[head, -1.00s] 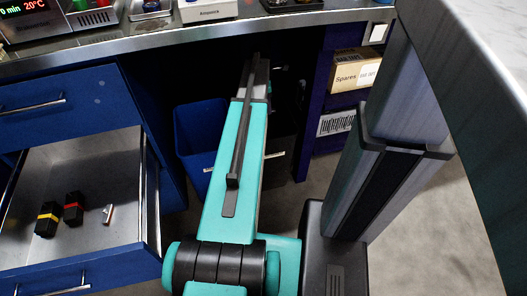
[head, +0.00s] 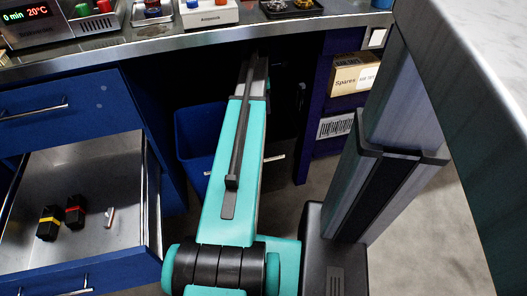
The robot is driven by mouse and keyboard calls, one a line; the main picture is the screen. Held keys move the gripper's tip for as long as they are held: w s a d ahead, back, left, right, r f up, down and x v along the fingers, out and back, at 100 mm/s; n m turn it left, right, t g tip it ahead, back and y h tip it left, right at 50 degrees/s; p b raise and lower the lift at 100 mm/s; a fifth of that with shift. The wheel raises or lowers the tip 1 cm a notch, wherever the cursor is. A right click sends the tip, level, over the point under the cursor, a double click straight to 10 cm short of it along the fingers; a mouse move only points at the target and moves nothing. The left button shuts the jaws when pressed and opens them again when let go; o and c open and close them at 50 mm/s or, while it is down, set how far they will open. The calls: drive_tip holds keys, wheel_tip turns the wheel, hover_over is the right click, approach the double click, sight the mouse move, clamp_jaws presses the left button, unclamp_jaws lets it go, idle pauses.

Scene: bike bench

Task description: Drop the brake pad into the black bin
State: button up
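My teal arm reaches forward under the bench, and its far grey end is in the dark opening below the worktop. My gripper is not visible beyond that end, so I cannot tell whether it holds anything. A black bin (head: 283,130) seems to stand right of my arm in the shadow, partly hidden by the arm, with a small pale label on its front. Its inside cannot be seen. I cannot make out a brake pad for certain in this view.
A blue bin (head: 195,135) stands left of my arm. An open drawer (head: 100,175) at left holds a yellow-banded black block (head: 48,223), a red-banded one (head: 75,211) and a small white-and-red item (head: 110,217). A spares box (head: 354,74) sits on a right shelf.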

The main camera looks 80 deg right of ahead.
wheel_tip(320, 180, up, 9)
drive_tip(key=p, duration=0.1)
drive_tip(key=shift+w+f+p, duration=0.2)
drive_tip(key=shift+w+p, duration=0.2)
drive_tip(key=shift+w, duration=0.05)
drive_tip(key=shift+a+f, duration=0.1)
idle(0.4)
wheel_tip(320, 180, down, 11)
drive_tip(key=s+b, duration=0.1)
drive_tip(key=b, duration=0.2)
drive_tip(key=shift+f, duration=0.2)
idle(0.5)
drive_tip(key=shift+d+f, duration=0.2)
drive_tip(key=shift+f, duration=0.05)
